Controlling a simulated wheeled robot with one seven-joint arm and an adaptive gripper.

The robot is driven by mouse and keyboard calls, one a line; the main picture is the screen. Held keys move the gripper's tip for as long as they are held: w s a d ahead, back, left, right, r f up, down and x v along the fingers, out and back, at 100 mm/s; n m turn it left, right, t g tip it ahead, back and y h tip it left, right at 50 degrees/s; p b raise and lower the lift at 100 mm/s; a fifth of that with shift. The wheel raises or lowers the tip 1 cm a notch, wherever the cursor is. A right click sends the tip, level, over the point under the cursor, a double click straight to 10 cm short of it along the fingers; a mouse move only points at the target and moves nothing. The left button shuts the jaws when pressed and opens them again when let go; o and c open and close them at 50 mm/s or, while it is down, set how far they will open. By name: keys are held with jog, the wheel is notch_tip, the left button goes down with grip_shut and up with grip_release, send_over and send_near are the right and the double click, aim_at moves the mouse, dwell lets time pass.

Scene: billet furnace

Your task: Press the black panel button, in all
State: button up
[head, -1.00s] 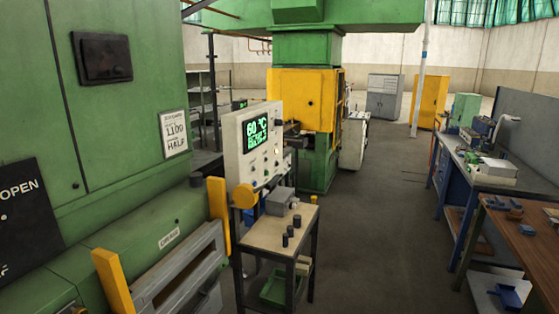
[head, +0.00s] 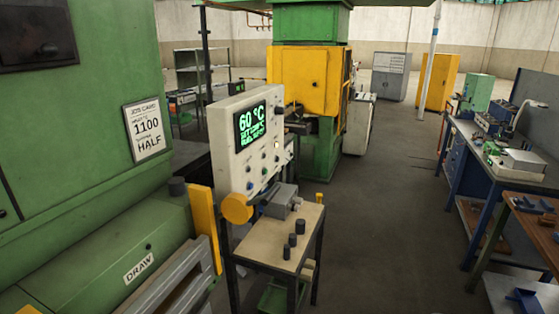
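A cream control panel (head: 225,135) stands left of centre, angled to the right. Its dark screen (head: 251,128) shows "60 °C" in green, with smaller lines below that I cannot read for certain. Several small coloured knobs or buttons sit under the screen, including a blue one (head: 249,185) and a green one (head: 264,171). A small dark control (head: 249,169) is near the panel's left side; I cannot tell whether it is the black button. A larger dark knob (head: 279,110) shows by the panel's right edge. My gripper is not in view.
A small table (head: 262,251) with dark cylinders and a grey box stands before the panel. A yellow post (head: 205,228) and green furnace (head: 80,130) are left; its job card (head: 146,130) reads 1100, HALF. Open floor (head: 385,230) lies right, before workbenches.

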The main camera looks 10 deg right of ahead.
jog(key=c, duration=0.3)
